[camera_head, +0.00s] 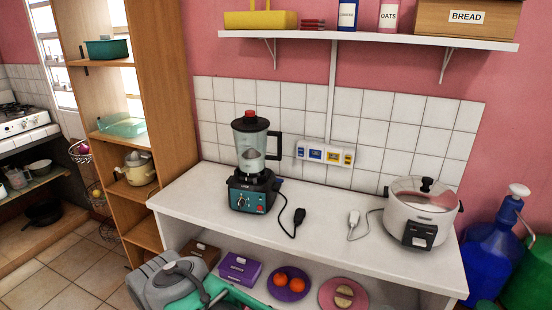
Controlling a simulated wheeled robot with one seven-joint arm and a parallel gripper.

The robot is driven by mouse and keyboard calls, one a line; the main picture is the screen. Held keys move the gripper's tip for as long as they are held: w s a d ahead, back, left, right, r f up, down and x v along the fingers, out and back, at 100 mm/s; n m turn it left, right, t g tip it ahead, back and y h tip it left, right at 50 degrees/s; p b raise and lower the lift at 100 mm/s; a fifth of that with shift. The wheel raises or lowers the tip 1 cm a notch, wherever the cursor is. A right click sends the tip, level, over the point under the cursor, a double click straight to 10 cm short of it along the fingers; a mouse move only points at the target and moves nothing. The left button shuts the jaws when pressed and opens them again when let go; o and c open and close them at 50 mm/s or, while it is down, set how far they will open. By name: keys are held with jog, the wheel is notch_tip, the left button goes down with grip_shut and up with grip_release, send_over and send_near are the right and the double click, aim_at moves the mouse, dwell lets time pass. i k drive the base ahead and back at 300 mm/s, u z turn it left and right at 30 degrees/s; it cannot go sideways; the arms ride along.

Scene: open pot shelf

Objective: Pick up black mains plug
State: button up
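The black mains plug (299,216) lies on the white counter (325,235), right of the blender (252,165). Its black cord curves back to the blender's dark teal base. A white mains plug (354,218) lies further right, with a pale cord leading to the rice cooker (418,212). Grey and teal parts of my arm show at the bottom left, in front of the counter. My gripper's fingertips are not visible. Nothing touches the black plug except its own cord.
A socket strip (325,154) with coloured faces is on the tiled wall. A white shelf (370,38) hangs above. Under the counter are a purple box (239,270) and plates of food. Blue (487,250) and green containers stand right. The counter around both plugs is clear.

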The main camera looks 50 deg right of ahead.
aim_at(300, 213)
jog(key=z, duration=0.4)
jog(key=i, duration=0.8)
jog(key=z, duration=0.7)
